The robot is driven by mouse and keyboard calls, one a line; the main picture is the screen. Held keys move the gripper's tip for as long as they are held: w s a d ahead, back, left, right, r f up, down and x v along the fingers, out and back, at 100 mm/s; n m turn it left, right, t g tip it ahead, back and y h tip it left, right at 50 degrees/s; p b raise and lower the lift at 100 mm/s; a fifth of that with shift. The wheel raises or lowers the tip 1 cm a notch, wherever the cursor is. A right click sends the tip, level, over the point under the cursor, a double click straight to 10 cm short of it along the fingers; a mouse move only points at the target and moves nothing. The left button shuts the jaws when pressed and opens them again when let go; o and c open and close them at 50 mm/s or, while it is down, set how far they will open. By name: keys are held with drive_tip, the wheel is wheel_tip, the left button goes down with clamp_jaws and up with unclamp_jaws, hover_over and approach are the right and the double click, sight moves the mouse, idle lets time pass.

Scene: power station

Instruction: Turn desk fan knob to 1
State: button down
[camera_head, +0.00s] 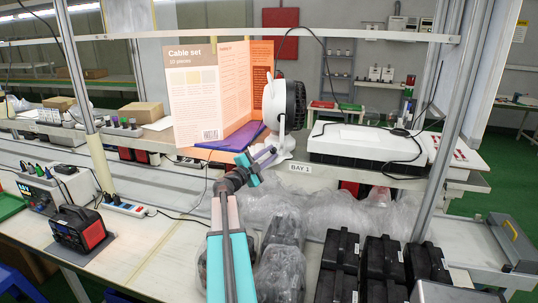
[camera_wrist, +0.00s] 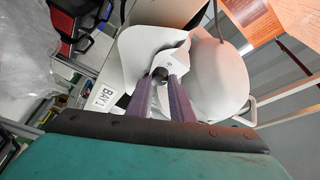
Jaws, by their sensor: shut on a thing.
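The desk fan (camera_head: 277,104) is white with a dark grille and stands on the shelf in the head view, turned to the right. Its white body also fills the middle of the wrist view (camera_wrist: 221,78). The small dark fan knob (camera_wrist: 160,73) sits on the fan's white base. My gripper (camera_head: 267,154) reaches up to the base from the lower left. In the wrist view its two purple fingers (camera_wrist: 161,85) stand on either side of the knob and are shut on it. The knob's number marks cannot be read.
A "Cable set" leaflet (camera_head: 193,92) stands left of the fan, with a purple item (camera_head: 232,137) below it. A white-topped box (camera_head: 365,145) lies to the right. A "BAY 1" label (camera_head: 301,168) marks the shelf edge. Plastic wrap (camera_head: 345,209) and black cases (camera_head: 338,252) are below.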

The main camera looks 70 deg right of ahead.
drive_tip(key=shift+m+y, duration=0.5)
drive_tip(key=shift+m, duration=0.4)
drive_tip(key=c, duration=1.7)
unclamp_jaws()
drive_tip(key=shift+s, duration=0.1)
drive_tip(key=shift+o, duration=0.6)
drive_tip(key=shift+f, duration=0.1)
drive_tip(key=shift+a, duration=0.1)
drive_tip(key=shift+w+a+f+p, duration=0.1)
drive_tip(key=shift+w+a+p, duration=0.15)
drive_tip(key=shift+a, duration=0.45)
drive_tip(key=v, duration=0.6)
drive_tip(key=shift+a+r+p, duration=0.2)
drive_tip(key=shift+r+p, duration=0.05)
drive_tip(key=shift+p, duration=0.1)
